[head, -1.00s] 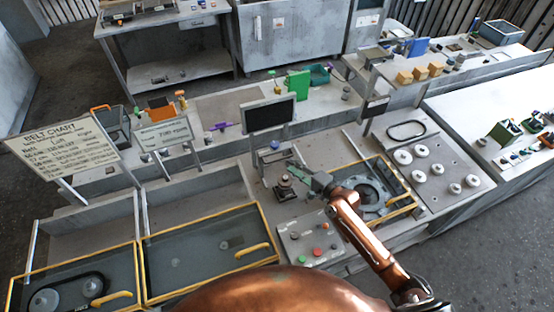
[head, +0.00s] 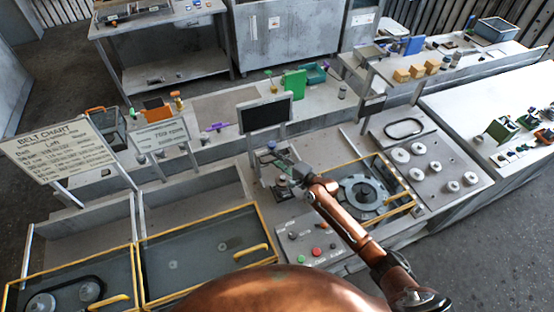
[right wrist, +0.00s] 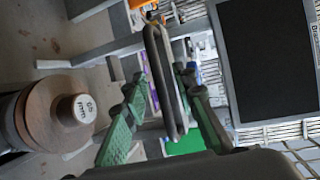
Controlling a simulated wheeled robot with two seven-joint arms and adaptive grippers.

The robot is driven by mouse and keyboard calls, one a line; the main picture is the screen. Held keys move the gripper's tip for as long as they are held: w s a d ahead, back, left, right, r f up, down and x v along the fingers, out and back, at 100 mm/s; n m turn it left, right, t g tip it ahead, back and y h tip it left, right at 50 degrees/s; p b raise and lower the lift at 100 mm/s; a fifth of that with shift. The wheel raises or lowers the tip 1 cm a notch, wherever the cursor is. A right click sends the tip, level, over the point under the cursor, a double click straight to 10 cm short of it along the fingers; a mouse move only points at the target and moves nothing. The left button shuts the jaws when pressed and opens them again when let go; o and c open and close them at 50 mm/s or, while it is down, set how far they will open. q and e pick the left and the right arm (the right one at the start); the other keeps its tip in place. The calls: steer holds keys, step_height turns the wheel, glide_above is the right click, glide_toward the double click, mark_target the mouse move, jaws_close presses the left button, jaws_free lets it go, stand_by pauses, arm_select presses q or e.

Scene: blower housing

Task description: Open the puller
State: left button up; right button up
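My right gripper (head: 280,164) is above the small black-based fixture (head: 283,190) in front of the dark screen. In the right wrist view its two green fingers (right wrist: 160,80) stand apart. A dark, narrow elongated loop shows between them; I cannot tell whether the fingers touch it. A round brown stack with a pale cap (right wrist: 78,108) marked in mm is left of the fingers, apart from them. I cannot tell for certain which part is the puller; the gripper partly hides the fixture in the head view. My left gripper is not in view.
A dark screen (head: 265,116) stands close behind the gripper. A panel with red and green buttons (head: 312,243) is in front. A yellow-framed housing with a grey ring (head: 362,193) lies to the right. Yellow-handled covers (head: 205,250) are at left.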

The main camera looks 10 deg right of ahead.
jaws_close()
stand_by(0.6)
